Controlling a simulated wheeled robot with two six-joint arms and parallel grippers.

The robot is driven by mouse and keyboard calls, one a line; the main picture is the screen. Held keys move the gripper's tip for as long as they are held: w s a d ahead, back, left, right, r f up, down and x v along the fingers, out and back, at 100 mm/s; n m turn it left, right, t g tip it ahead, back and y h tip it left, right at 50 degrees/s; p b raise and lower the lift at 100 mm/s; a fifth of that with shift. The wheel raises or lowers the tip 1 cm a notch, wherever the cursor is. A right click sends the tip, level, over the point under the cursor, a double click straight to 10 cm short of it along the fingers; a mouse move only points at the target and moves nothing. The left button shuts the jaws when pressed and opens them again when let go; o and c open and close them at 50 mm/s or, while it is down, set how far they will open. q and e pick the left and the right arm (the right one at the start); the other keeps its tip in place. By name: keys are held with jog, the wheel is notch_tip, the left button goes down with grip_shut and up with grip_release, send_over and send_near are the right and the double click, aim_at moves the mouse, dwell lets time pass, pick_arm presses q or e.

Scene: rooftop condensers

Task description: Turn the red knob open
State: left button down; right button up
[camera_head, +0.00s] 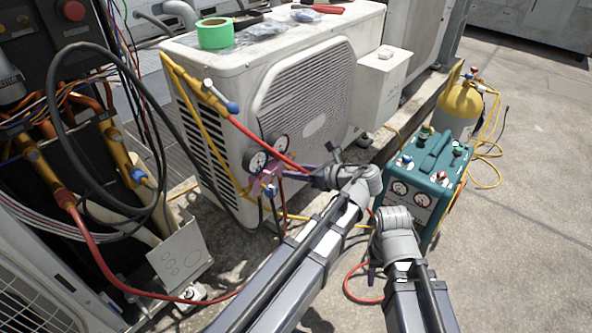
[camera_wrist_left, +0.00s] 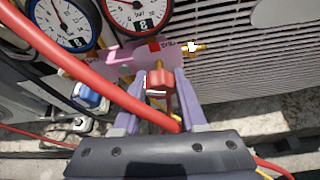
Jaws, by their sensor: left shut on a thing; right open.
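The red knob (camera_wrist_left: 159,82) is on the pink gauge manifold (camera_wrist_left: 125,58) in the left wrist view. My left gripper (camera_wrist_left: 155,98) has its two purple fingers on either side of the knob, shut on it. In the head view, the left gripper (camera_head: 287,177) reaches the manifold (camera_head: 265,181) from the right; I cannot make out the red knob there. A blue knob (camera_wrist_left: 90,95) is on the manifold's left. A red hose (camera_wrist_left: 80,80) crosses in front in the wrist view. My right gripper (camera_head: 374,262) is open, low and away from the manifold, mostly hidden by its own wrist.
A white condenser (camera_head: 310,90) stands behind the manifold, with green tape (camera_head: 214,34) on top. A teal recovery machine (camera_head: 430,180) and yellow cylinder (camera_head: 457,106) stand to the right. Hoses and cables crowd the left. The far-right floor is clear.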

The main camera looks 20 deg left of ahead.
pick_arm(q)
jog(key=shift+n, duration=0.3)
dwell(0.4)
jog(key=shift+c, duration=2.3)
grip_release()
